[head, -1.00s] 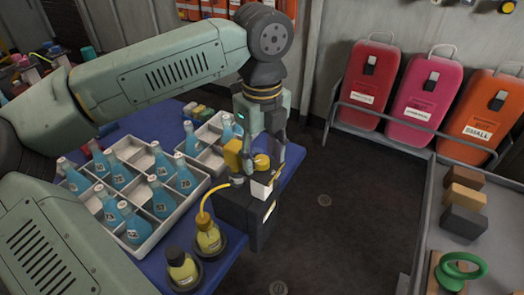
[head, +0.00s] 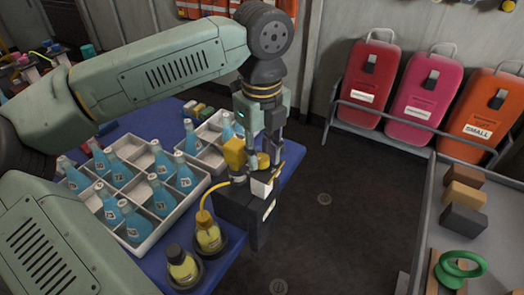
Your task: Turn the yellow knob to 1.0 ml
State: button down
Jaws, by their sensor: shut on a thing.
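The yellow knob (head: 263,160) sits on top of a dark dosing device (head: 240,207) at the right edge of the blue table. My gripper (head: 264,158) points straight down over the device and is shut on the yellow knob, with its fingers hiding part of it. A yellow block-shaped part (head: 235,152) stands just left of the fingers. A yellow tube (head: 212,193) runs from the device to a bottle of yellow liquid (head: 208,235). The scale marks on the knob are too small to read.
White crates (head: 150,236) with several blue bottles stand left of the device. A second yellow bottle (head: 181,265) stands at the table's front. Open floor (head: 335,215) lies to the right, before a grey bench (head: 490,235) and several coloured cases (head: 425,90).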

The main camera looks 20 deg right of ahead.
jog(key=shift+f+m+b, duration=0.1)
jog(key=shift+m+b, duration=0.2)
jog(key=m+b, duration=0.2)
jog(key=shift+m, duration=0.3)
jog(key=shift+m+b, duration=0.75)
jog(key=shift+m, duration=1.55)
jog(key=c, duration=1.3)
grip_release()
